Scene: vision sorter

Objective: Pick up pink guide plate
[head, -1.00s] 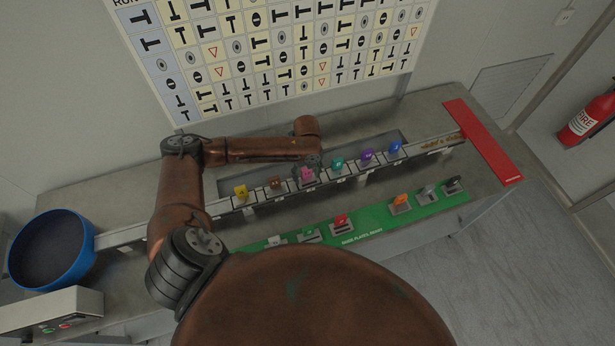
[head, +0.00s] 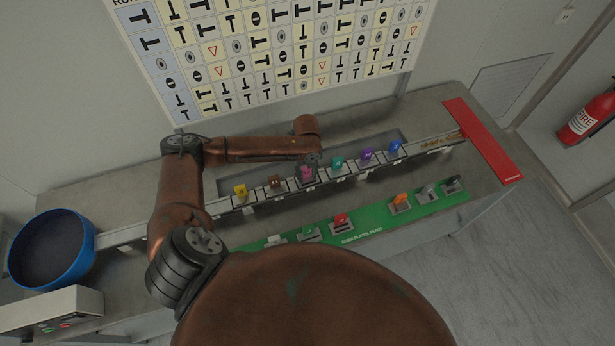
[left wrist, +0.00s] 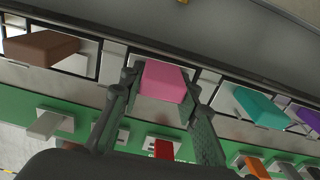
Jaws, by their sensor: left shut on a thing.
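The pink guide plate (head: 307,174) is in the rail row in the head view, between the brown plate (head: 276,182) and the teal plate (head: 337,163). In the left wrist view the pink plate (left wrist: 163,81) sits between the two fingers of my left gripper (left wrist: 158,110), which is shut on it. In the head view my left gripper (head: 311,164) comes down over the plate from behind and partly covers it. I cannot tell whether the plate is clear of its slot. My right gripper is not in view.
Yellow (head: 240,190), purple (head: 367,155) and blue (head: 395,147) plates also stand along the rail. A blue bowl (head: 88,250) is at the left, and a red bar (head: 483,140) at the right end.

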